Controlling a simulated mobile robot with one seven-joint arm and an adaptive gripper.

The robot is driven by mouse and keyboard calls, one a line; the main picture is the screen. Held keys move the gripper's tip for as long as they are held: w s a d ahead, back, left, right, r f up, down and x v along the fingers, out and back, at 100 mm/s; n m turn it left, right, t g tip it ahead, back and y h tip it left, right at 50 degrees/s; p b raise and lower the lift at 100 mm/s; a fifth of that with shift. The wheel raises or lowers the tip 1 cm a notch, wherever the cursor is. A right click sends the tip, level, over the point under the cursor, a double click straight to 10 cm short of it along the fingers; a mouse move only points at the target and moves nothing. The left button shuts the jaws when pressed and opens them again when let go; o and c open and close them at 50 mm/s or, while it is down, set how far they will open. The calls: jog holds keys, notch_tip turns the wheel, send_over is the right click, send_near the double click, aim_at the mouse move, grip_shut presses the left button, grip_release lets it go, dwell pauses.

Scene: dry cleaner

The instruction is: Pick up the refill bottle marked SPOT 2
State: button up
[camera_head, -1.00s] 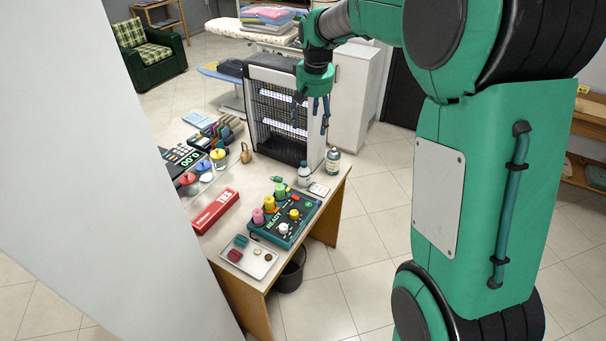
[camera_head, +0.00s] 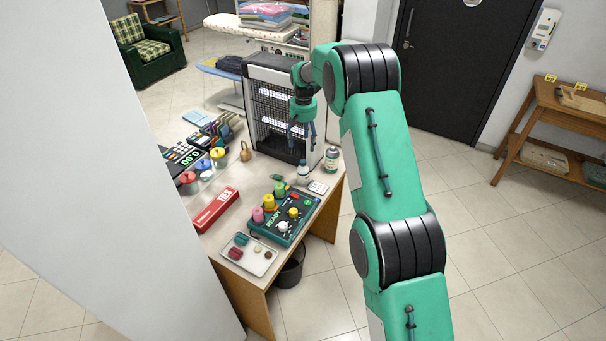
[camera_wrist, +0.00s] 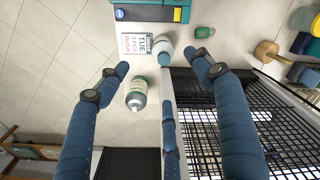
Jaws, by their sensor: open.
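Two small bottles stand near the desk's back right corner in the head view. One is a pale bottle (camera_head: 304,171); the other is a bottle with a dark cap and a green-grey label (camera_head: 332,159). Both show in the wrist view: the labelled bottle (camera_wrist: 137,96) near the middle and the pale bottle (camera_wrist: 162,47) above it. I cannot read SPOT 2 on either. My gripper (camera_head: 302,148) points down, open and empty, above and apart from the bottles, in front of the cage-like cabinet. Its spread blue fingers (camera_wrist: 160,62) frame the bottles in the wrist view.
The dark mesh cabinet (camera_head: 270,120) stands close behind the bottles. A printed card (camera_wrist: 134,46) lies beside them. A teal button panel (camera_head: 284,215), a tray (camera_head: 250,254) and a red TIES box (camera_head: 215,210) occupy the desk's front.

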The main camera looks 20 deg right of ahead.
send_over(303, 161)
notch_tip(303, 161, down, 6)
jog(key=shift+f, duration=0.25)
jog(key=shift+f, duration=4.3)
jog(key=shift+f, duration=0.15)
jog(key=shift+f, duration=2.45)
jog(key=shift+c, duration=0.2)
